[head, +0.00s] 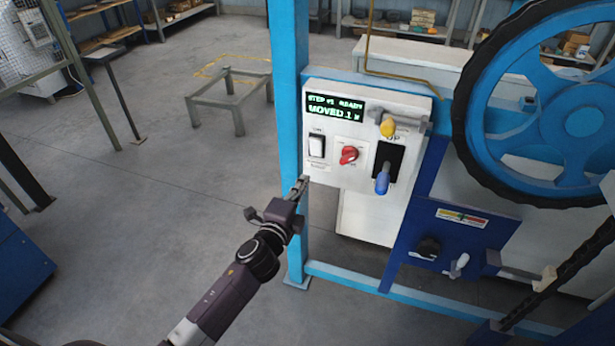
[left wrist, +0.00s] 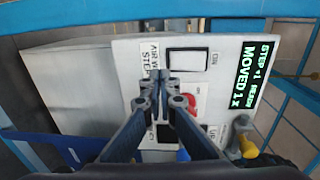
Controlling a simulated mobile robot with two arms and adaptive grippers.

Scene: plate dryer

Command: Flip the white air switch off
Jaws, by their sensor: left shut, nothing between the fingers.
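The white air switch (head: 317,145) is a white rocker in a dark frame at the left of the white control panel (head: 345,176), below the green display. It also shows in the left wrist view as a white rocker (left wrist: 187,63), with labels beside it. My left gripper (head: 303,181) is shut and empty, at the lower left edge of the panel, below the switch in the head view. In the left wrist view its closed fingertips (left wrist: 162,78) lie over the panel just below and left of the rocker; whether they touch the panel cannot be told. My right gripper is not in view.
The panel also carries a red knob (head: 348,155), a blue-handled lever (head: 382,180) and a yellow knob (head: 387,128). The display (head: 335,108) reads "MOVED 1". A blue post (head: 289,80) stands left of the panel, a big blue wheel (head: 560,100) to the right.

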